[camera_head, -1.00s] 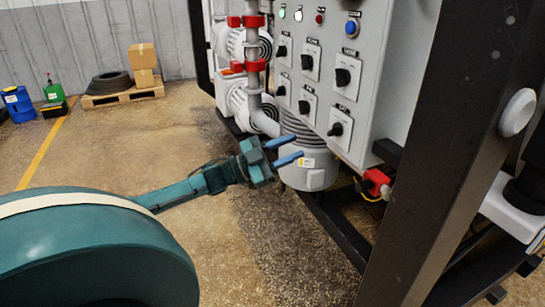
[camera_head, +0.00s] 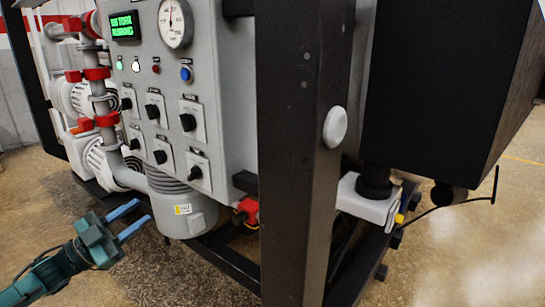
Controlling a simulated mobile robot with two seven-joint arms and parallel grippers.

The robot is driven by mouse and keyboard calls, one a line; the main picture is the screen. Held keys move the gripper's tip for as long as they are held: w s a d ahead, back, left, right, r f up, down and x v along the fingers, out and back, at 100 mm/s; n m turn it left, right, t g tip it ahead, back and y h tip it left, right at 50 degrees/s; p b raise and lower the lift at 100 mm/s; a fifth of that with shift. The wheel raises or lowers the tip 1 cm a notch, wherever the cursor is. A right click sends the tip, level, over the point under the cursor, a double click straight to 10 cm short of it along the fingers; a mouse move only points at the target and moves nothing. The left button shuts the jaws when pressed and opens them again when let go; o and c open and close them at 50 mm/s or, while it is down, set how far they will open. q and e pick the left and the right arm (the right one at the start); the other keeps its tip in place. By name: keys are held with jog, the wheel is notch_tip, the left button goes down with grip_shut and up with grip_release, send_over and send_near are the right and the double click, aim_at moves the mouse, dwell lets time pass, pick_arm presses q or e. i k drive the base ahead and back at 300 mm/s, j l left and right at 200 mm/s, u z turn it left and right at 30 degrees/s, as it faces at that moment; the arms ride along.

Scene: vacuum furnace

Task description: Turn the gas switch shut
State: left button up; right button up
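The grey control panel (camera_head: 225,100) carries several black rotary switches on white plates. Three sit in an upper row: a left one (camera_head: 126,103), a middle one (camera_head: 153,112) and a right one (camera_head: 188,122). The lower row has a left one (camera_head: 135,144), a middle one (camera_head: 160,157) and a right one (camera_head: 196,173). Their labels are too small to read, so I cannot tell which is the gas switch. My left gripper (camera_head: 144,212) is open and empty, below the panel and in front of the grey cylinder, touching no switch. My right gripper is out of view.
A round gauge (camera_head: 173,22) and a green display (camera_head: 125,26) sit atop the panel. Red-clamped pipes (camera_head: 100,100) stand left. A grey cylinder (camera_head: 180,210) is below. A dark frame post (camera_head: 300,150) stands right of the panel. Floor (camera_head: 60,190) at lower left is clear.

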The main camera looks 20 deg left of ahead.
aim_at(195, 172)
jog(key=k+j, duration=0.8)
